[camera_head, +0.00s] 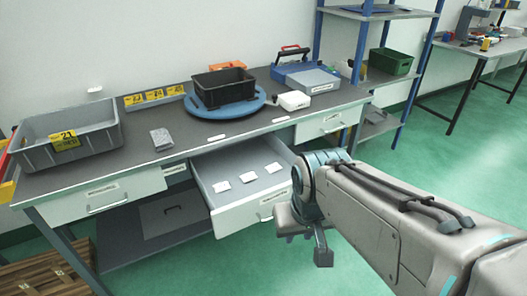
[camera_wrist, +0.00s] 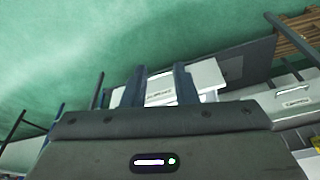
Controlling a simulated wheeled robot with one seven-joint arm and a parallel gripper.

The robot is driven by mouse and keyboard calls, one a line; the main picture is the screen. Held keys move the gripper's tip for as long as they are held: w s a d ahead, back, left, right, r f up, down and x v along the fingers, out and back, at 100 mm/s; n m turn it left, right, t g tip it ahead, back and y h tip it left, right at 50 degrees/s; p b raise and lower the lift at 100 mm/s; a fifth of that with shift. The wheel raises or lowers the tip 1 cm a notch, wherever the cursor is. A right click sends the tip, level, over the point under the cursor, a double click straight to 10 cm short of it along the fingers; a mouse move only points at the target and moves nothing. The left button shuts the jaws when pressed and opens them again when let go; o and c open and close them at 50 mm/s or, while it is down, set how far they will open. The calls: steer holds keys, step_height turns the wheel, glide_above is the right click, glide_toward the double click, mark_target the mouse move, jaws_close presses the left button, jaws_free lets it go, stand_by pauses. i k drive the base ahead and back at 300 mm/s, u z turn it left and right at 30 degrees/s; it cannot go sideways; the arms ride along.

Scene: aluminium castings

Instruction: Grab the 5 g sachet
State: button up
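Three small white sachets lie in a row in the open drawer (camera_head: 239,207) under the bench: a left one (camera_head: 222,186), a middle one (camera_head: 247,177) and a right one (camera_head: 273,168). Their markings are too small to read, so I cannot tell which is the 5 g sachet. My gripper (camera_head: 307,237) is just right of the drawer's front, apart from the sachets. In the wrist view its two fingers (camera_wrist: 159,82) stand apart with nothing held between them. The white drawer front (camera_wrist: 205,75) shows behind them; no sachet is clearly visible there.
The bench top holds a grey bin (camera_head: 112,137), a grey packet (camera_head: 161,139), a black crate (camera_head: 205,97) on a blue turntable (camera_head: 257,101), a white box (camera_head: 294,100) and a blue case (camera_head: 312,81). A closed drawer (camera_head: 103,198) is at left. Green floor is open in front.

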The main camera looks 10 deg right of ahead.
mark_target(271, 169)
steer(key=z, duration=0.4)
steer(key=i, duration=1.15)
steer(key=u, duration=0.4)
